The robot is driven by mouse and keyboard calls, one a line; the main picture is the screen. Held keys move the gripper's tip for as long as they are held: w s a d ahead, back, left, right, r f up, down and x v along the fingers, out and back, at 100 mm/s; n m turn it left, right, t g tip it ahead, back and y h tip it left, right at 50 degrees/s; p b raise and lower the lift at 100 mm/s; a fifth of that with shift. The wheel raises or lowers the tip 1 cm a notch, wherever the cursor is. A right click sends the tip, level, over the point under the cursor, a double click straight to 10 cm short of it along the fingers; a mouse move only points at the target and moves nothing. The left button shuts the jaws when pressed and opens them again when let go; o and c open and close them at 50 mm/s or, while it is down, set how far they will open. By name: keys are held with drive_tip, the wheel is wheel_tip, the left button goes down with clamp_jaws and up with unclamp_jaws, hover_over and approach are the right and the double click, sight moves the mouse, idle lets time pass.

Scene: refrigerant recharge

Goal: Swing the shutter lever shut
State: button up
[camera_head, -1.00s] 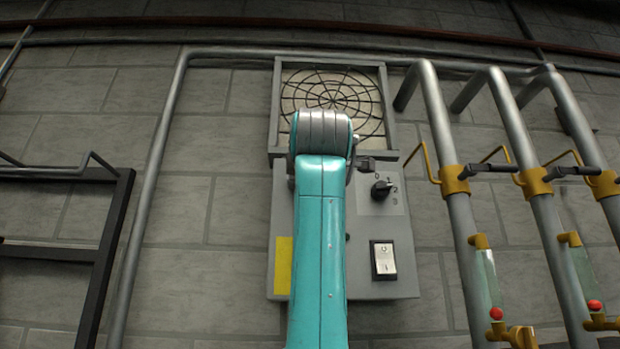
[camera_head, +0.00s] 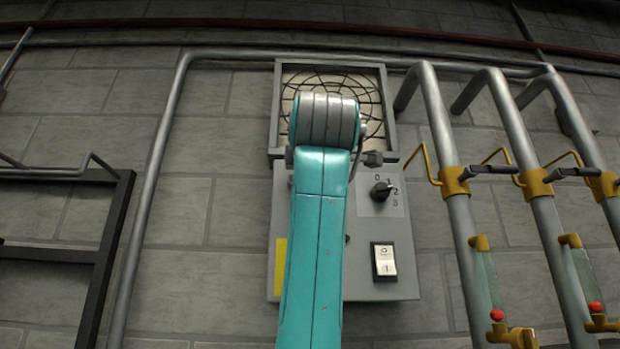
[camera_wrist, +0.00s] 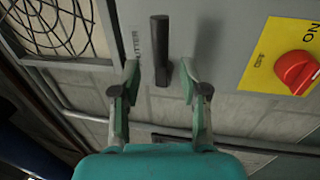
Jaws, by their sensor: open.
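The shutter lever (camera_wrist: 160,42) is a dark, flat bar on the grey panel in the wrist view, beside partly hidden lettering that reads "UTTER". My gripper (camera_wrist: 158,68) is open, with one finger on each side of the lever's lower end. I cannot tell whether either finger touches it. In the head view my teal arm covers the middle of the grey control box (camera_head: 350,288), and the lever cannot be made out there.
A round fan grille (camera_head: 372,90) sits above the box. The box carries a rotary selector (camera_head: 381,191) and a rocker switch (camera_head: 384,261). A red knob (camera_wrist: 296,72) on a yellow plate is right of the lever. Pipes with valves (camera_head: 455,181) stand to the right.

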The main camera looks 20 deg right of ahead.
drive_tip(key=v, duration=0.7)
drive_tip(key=shift+s, duration=0.4)
drive_tip(key=shift+a+f, duration=0.15)
